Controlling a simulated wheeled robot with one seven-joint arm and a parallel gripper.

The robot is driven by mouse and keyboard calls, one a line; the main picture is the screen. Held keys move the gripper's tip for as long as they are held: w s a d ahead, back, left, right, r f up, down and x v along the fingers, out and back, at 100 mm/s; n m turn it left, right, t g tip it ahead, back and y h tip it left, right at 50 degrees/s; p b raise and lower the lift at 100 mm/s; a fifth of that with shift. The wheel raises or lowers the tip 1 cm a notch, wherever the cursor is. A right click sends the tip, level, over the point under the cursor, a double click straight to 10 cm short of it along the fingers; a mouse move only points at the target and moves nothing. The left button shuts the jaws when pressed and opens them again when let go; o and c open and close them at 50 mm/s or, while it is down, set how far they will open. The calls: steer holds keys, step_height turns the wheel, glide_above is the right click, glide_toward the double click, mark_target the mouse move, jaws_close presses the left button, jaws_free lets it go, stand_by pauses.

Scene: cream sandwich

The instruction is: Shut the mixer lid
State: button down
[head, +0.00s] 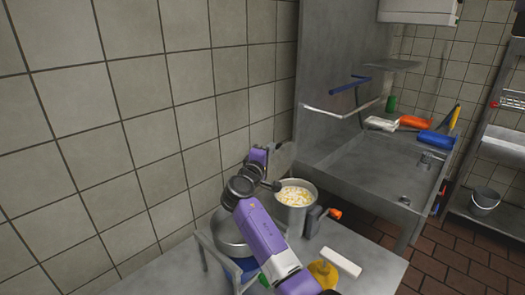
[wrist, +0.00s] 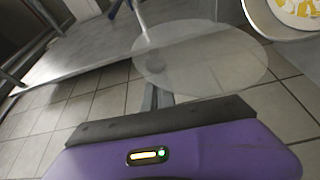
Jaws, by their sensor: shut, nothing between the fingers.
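The mixer is a metal pot (head: 294,212) with pale cream and yellow pieces inside, on the counter beside the tiled wall. Its mouth is uncovered, and part of it shows at the top right of the wrist view (wrist: 284,32). A translucent round disc, seemingly the lid (wrist: 215,62), is in the upper middle of the wrist view, apart from the pot's mouth. In the head view a greyish plate, perhaps this lid (head: 284,157), stands tilted behind the pot. My gripper (wrist: 154,97) is shut and empty, close to the disc's lower edge; I cannot tell whether they touch.
Another metal pot (head: 232,240) stands left of the mixer, partly behind my arm. A yellow item (head: 323,273) and a white block (head: 341,262) lie on the front counter. A metal sink (head: 395,175) is at the right. The tiled wall is close on the left.

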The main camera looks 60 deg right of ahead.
steer(key=s+a+f, duration=0.1)
steer(key=s+f, duration=0.1)
steer(key=s, duration=0.3)
steer(key=s+a+f+b, duration=0.1)
steer(key=s+f, duration=0.1)
steer(key=s, duration=0.3)
steer(key=shift+s+a, duration=0.15)
steer(key=shift+a, duration=0.1)
steer(key=shift+f, duration=0.1)
stand_by(0.4)
step_height(320, 180, up, 20)
steer(key=p, duration=0.1)
steer(key=shift+p, duration=0.35)
